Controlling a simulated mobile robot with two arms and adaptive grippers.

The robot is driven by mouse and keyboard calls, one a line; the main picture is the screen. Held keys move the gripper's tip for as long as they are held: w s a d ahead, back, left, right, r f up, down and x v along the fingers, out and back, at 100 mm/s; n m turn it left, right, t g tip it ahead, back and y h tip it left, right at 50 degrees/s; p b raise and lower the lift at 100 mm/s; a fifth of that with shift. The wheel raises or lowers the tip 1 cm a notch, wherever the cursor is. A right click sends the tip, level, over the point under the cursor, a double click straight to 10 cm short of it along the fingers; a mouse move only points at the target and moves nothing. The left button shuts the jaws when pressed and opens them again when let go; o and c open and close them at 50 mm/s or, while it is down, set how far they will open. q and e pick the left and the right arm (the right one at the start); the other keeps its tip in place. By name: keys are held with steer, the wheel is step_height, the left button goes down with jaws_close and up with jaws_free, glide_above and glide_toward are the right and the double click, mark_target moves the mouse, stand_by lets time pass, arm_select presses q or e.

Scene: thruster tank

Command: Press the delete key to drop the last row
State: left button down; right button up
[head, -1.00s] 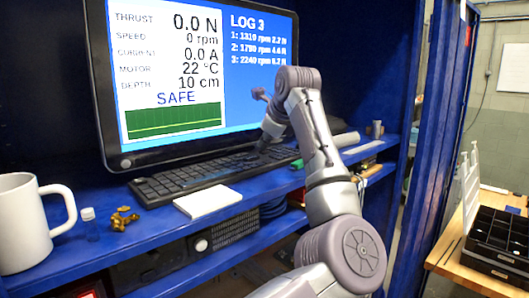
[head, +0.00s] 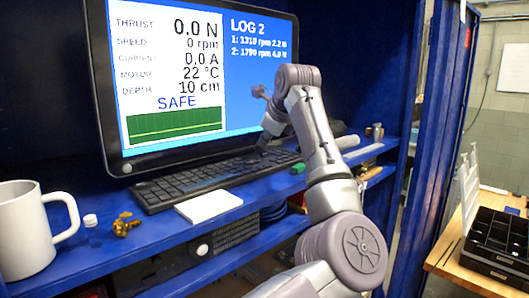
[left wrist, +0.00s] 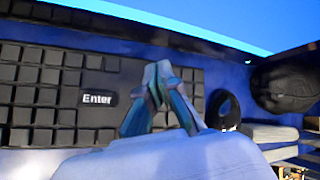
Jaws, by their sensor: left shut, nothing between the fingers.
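The black keyboard (head: 215,178) lies on the blue shelf below the monitor (head: 195,75). The monitor reads LOG 2 with two rows, 0.0 N thrust and SAFE. My left gripper (head: 262,143) is over the right end of the keyboard, shut and empty. In the left wrist view the shut fingertips (left wrist: 158,75) are over keys to the right of the Enter key (left wrist: 97,99). The label of the key under the tips is hidden, and I cannot tell whether they touch it. My right gripper is not in view.
A white pad (head: 208,206) lies in front of the keyboard. A white mug (head: 27,232), a small clear bottle (head: 92,228) and a brass part (head: 125,224) stand to the left. A green block (head: 298,168) lies near my arm.

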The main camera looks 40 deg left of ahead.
mark_target(265, 154)
arm_select(q)
step_height(265, 154, up, 5)
steer(key=p, duration=0.4)
steer(key=shift+w, duration=0.1)
stand_by(0.4)
stand_by(0.6)
